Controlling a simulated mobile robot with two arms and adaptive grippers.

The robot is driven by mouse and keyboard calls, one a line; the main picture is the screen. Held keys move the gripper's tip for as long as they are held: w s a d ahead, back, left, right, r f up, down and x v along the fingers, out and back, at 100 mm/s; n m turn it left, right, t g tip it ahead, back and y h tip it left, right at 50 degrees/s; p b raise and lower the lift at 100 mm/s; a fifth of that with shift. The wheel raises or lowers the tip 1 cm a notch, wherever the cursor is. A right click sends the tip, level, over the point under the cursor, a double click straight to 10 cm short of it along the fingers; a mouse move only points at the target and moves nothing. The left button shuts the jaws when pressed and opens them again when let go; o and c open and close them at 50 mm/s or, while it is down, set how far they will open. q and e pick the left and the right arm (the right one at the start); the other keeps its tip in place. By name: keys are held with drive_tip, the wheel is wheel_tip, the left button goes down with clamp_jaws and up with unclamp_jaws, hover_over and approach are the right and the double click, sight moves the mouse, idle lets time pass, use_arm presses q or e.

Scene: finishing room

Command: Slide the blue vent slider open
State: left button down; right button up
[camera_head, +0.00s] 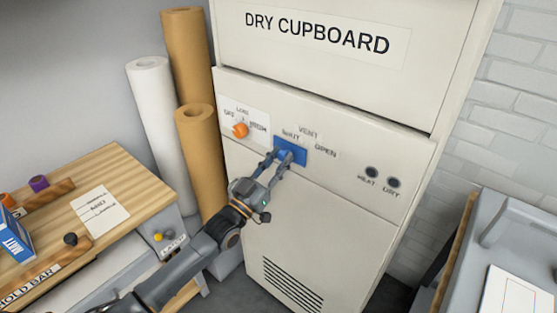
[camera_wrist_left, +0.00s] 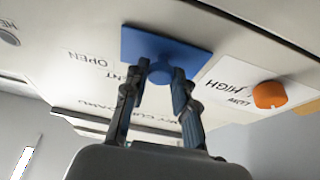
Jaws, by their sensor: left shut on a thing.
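The blue vent slider (camera_head: 294,150) is on the front panel of the white dry cupboard (camera_head: 325,215). It sits below the word SHUT, with the OPEN label (camera_head: 326,151) to its right. My left gripper (camera_head: 281,158) is shut on the slider's knob. In the left wrist view the blue slider plate (camera_wrist_left: 140,42) shows behind the fingertips (camera_wrist_left: 163,75), which stand on both sides of the round knob. The OPEN label is at the left in that view. My right gripper is not in view.
An orange dial (camera_head: 240,130) is left of the slider, and two dark round indicators (camera_head: 382,177) are at the right of the panel. Paper rolls (camera_head: 160,120) stand left of the cupboard. A wooden bench (camera_head: 125,185) is at the left, and a grey unit (camera_head: 520,235) at the right.

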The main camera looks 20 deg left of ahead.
use_arm(q)
drive_tip(key=shift+d, duration=0.1)
drive_tip(key=s+d, duration=0.1)
drive_tip(key=d, duration=0.2)
drive_tip(key=s+d+p, duration=0.1)
drive_tip(key=d, duration=0.2)
drive_tip(key=s+d+p, duration=0.1)
drive_tip(key=d, duration=0.2)
drive_tip(key=shift+s+d, duration=0.2)
drive_tip(key=shift+d, duration=0.15)
drive_tip(key=shift+a, duration=0.1)
drive_tip(key=shift+f, duration=0.1)
drive_tip(key=c, duration=1.3)
unclamp_jaws()
drive_tip(key=shift+o, duration=1.1)
drive_tip(key=shift+d, duration=0.2)
